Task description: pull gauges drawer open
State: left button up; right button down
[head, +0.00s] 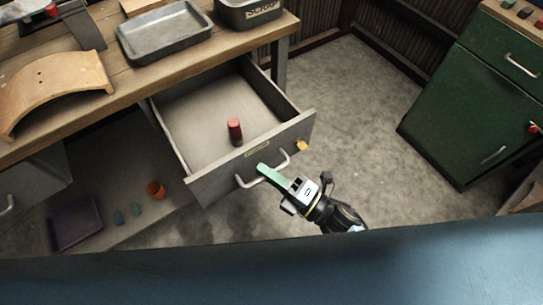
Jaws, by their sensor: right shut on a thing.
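The grey gauges drawer (183,112) stands pulled out below the wooden workbench. A single red cylinder with a dark base (235,131) stands upright inside it. The drawer front has a pale bar handle (247,184) and a small label plate above it. My right gripper (264,171) reaches the handle from the lower right and is shut on it, with its green fingers over the bar. The fingers hide part of the handle. My left gripper is not in view.
The workbench (130,82) carries a grey metal tray (165,36), a scrap bin (250,12) and a curved wooden piece (55,82). A purple tray (75,222) and small cups lie below. A green cabinet (465,105) stands right. Floor between is clear.

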jog(key=shift+s+d, duration=0.2)
jog(key=shift+s, duration=0.15)
jog(key=c, duration=1.5)
grip_release()
jog(key=v, duration=1.3)
jog(key=shift+s+d, duration=0.15)
jog(key=shift+f, duration=0.1)
